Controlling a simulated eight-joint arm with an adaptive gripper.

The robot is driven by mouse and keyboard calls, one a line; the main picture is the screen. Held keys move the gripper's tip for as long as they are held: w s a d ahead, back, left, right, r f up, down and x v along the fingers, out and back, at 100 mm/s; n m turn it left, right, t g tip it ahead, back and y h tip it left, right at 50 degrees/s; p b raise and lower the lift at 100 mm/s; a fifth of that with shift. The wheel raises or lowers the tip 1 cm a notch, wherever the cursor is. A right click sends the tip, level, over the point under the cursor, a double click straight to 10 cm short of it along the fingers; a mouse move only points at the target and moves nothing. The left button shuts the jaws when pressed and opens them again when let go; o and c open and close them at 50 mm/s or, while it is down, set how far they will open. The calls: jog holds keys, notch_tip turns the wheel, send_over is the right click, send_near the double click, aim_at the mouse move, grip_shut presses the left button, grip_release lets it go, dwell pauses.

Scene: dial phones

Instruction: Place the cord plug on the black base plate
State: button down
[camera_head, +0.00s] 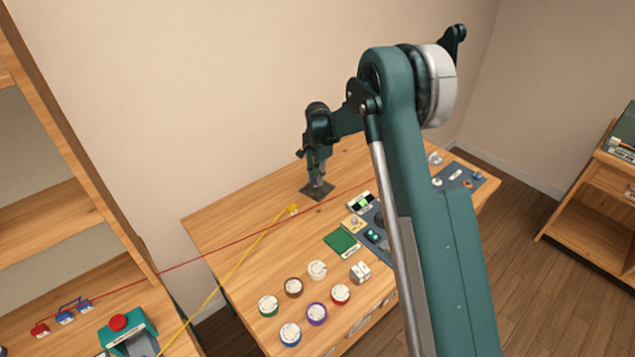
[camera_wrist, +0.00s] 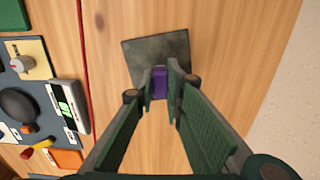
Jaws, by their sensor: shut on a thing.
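My gripper (camera_head: 317,178) is over the black base plate (camera_head: 318,193) near the back edge of the table. In the wrist view, the fingertips (camera_wrist: 160,84) are shut on a small purple block (camera_wrist: 160,82). The dark square plate (camera_wrist: 150,50) lies just below and beyond it. I cannot tell whether the block touches the plate. No cord shows on the block. A yellow cord ends in a small yellow piece (camera_head: 293,210) on the table, left of the plate.
A taut red cord (camera_head: 240,234) crosses the table beside the plate. Several round coloured dials (camera_head: 316,270), a green mat (camera_head: 341,242) and a grey panel (camera_wrist: 40,115) lie in front. The wall is close behind the plate. Bare wood surrounds it.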

jog(key=shift+f, duration=0.7)
jog(key=shift+f, duration=0.15)
jog(key=c, duration=2.4)
grip_release()
notch_tip(320, 180, up, 12)
jog(key=shift+r+p, duration=0.15)
jog(key=shift+p, duration=0.2)
